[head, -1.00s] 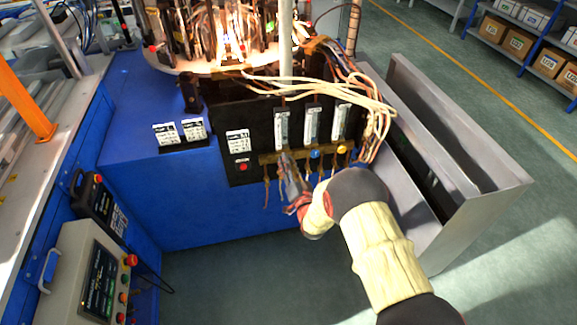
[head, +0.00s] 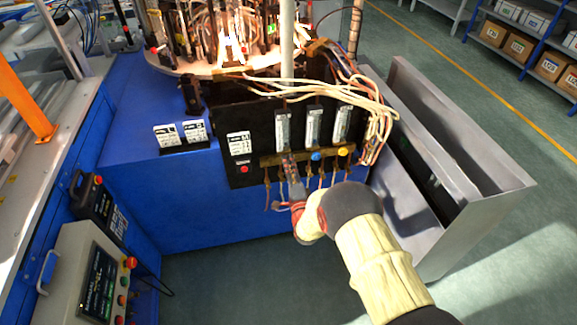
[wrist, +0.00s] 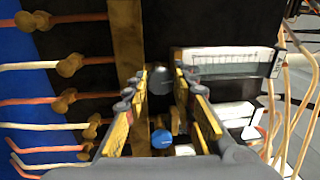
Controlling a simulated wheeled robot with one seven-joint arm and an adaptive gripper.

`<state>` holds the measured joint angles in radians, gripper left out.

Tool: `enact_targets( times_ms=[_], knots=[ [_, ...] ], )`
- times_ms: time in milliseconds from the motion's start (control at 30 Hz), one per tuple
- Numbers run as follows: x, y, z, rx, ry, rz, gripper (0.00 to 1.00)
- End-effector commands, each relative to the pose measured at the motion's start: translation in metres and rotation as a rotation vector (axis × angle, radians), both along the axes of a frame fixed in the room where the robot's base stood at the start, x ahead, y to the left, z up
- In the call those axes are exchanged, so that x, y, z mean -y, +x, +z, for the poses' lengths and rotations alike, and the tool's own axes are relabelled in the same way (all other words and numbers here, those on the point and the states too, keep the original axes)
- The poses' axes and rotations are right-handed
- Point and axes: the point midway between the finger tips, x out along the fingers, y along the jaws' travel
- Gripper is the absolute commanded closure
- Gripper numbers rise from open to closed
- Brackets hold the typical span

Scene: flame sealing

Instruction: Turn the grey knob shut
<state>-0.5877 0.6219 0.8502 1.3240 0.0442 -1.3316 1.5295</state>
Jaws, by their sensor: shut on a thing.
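The grey knob (wrist: 160,80) shows between my two fingers in the wrist view, at the brass bar (wrist: 128,55). In the head view it is hidden behind my gripper (head: 289,158), which reaches the left end of the brass bar (head: 268,160), below the leftmost flow tube (head: 283,130). My gripper (wrist: 160,77) is shut on the grey knob, with one finger on each side. I cannot read the knob's angle.
A blue knob (head: 315,155) and a yellow knob (head: 343,151) sit to the right on the same bar. Hoses hang below it. A red button (head: 244,169) is on the black panel to the left. A metal bin (head: 480,200) stands at the right.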

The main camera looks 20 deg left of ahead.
Motion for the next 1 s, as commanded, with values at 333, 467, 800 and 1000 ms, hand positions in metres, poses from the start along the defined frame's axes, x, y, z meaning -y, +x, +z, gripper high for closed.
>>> enact_targets(
  times_ms=[333,467,800,1000],
  knots=[
    [0.0,0.0002,0.0009,-0.054,0.091,-0.001,0.99],
    [0.0,0.0003,0.0008,-0.061,0.1,-0.001,0.99],
    [0.0003,0.0004,0.0007,-0.062,0.1,-0.002,0.99],
    [0.0003,0.0003,0.0006,-0.061,0.1,-0.002,0.62]
  ],
)
